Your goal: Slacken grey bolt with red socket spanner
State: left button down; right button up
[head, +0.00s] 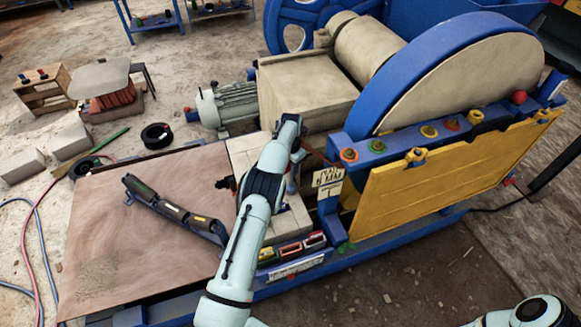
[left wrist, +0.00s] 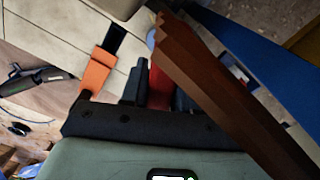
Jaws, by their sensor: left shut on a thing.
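My left gripper (head: 295,165) is by the cream block beside the crusher, mostly hidden behind its own arm in the head view. In the left wrist view, its black jaws (left wrist: 160,88) are shut on a red upright piece, which I take as the red socket spanner (left wrist: 158,86). The spanner's far end is hidden behind a brown bar, so I cannot tell whether it touches a bolt. I cannot pick out the grey bolt for sure. Several bolts with coloured rings stand along the blue frame (head: 385,158). My right gripper is out of view.
The brown bar (left wrist: 225,90) crosses close by the jaws. An orange piece with a black end (left wrist: 97,75) lies left of them. A dark holder (head: 175,212) lies on the brown board (head: 110,245). The yellow plate (head: 455,165) and large wheel (head: 470,75) stand right.

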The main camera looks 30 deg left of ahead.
pick_arm(q)
jog(key=c, duration=0.8)
grip_release()
jog(key=shift+f, duration=0.15)
jog(key=shift+o, duration=0.2)
notch_tip(320, 180, up, 13)
jog(key=shift+f, duration=0.2)
jog(key=shift+r, duration=0.45)
jog(key=shift+s+f, duration=0.1)
